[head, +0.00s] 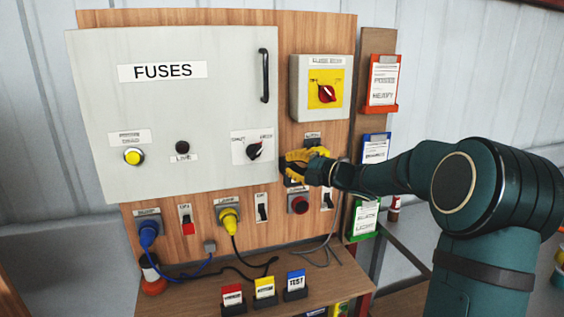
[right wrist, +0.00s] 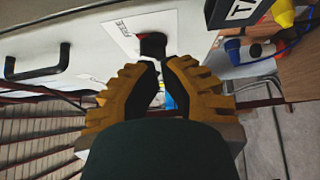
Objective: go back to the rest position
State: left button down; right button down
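My right gripper (head: 290,165) has yellow fingers with dark pads. In the head view it is in front of the wooden board, just right of the fuse box's lower right corner. In the right wrist view its fingers (right wrist: 163,72) are partly apart, with a narrow gap and nothing seen held between them. A black rotary knob (right wrist: 152,45) on a white label lies beyond the fingertips. In the head view the fuse box's black knob (head: 254,151) is left of the gripper, apart from it. The gripper hides a bit of the board. My left gripper is not in view.
The grey FUSES box (head: 200,100) has a black handle (head: 264,75). A red-yellow rotary switch (head: 326,92) is above the gripper. Card holders (head: 382,85) hang at right. Blue (head: 149,232) and yellow (head: 229,217) plugs with cables are below. Small cards stand on the shelf (head: 190,298).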

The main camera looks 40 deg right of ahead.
jog(key=shift+d+v, duration=0.15)
jog(key=shift+v, duration=1.15)
jog(key=shift+d+v, duration=0.2)
jog(key=shift+v, duration=1.15)
jog(key=shift+w+f, duration=0.1)
jog(key=shift+f, duration=0.05)
jog(key=w+a+f+m+g+h, duration=0.1)
jog(key=w+a+f+m, duration=0.2)
jog(key=a+f+m, duration=0.35)
jog(key=w+a+f+m+h, duration=0.1)
jog(key=w+a+f+m, duration=0.25)
jog(key=f, duration=0.65)
jog(key=s+a+f+m+g+h, duration=0.1)
jog(key=a+f+m+g, duration=0.15)
jog(key=a+f, duration=0.35)
jog(key=s+a+f+m+g, duration=0.1)
jog(key=a+f+m+g, duration=0.2)
jog(key=f, duration=0.5)
jog(key=s+a+f+m+g, duration=0.4)
jog(key=s+a+f, duration=0.4)
jog(key=s, duration=0.3)
jog(key=s+a+f+m+g, duration=0.4)
jog(key=s+a+f, duration=0.5)
jog(key=s, duration=0.2)
jog(key=shift+s+a+g+y, duration=0.2)
jog(key=shift+s+g+y, duration=0.1)
jog(key=shift+s+g, duration=0.1)
